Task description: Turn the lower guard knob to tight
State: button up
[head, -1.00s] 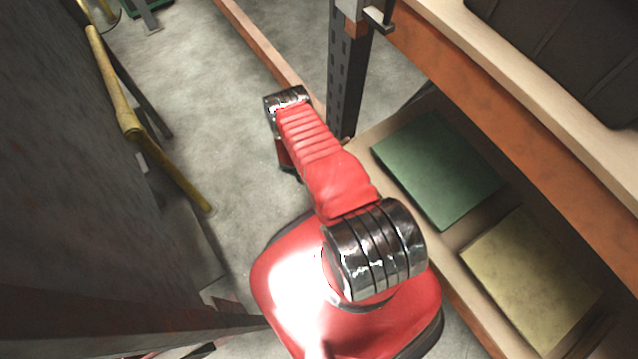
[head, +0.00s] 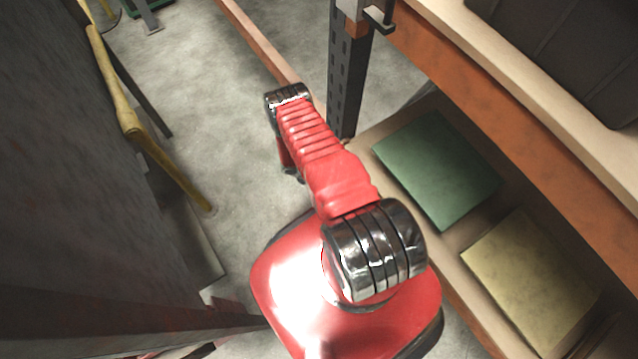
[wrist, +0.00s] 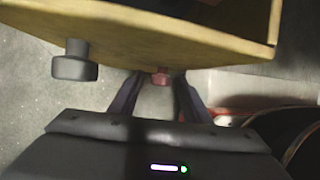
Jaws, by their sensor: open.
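In the wrist view, my gripper (wrist: 158,88) is open, with its two dark fingers apart. A small reddish knob (wrist: 160,77) shows between the fingertips, under the edge of a yellowish board (wrist: 150,28). No contact with it is visible. A larger dark grey knob (wrist: 75,62) hangs under the same board, left of the fingers. I cannot tell which of the two is the lower guard knob, and no tight mark is readable. In the head view, my red arm reaches away over the floor; its gripper and the knobs are hidden there.
A shelf rack with a dark upright (head: 347,80) and orange beam (head: 530,120) stands at the right, holding a green box (head: 437,168) and a yellowish box (head: 530,280). A yellow bar (head: 112,85) runs along a grey panel (head: 50,150) at left. Concrete floor (head: 220,110) lies between.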

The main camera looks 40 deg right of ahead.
jog(key=shift+r, duration=0.1)
jog(key=v, duration=1.3)
jog(key=shift+a+r, duration=0.2)
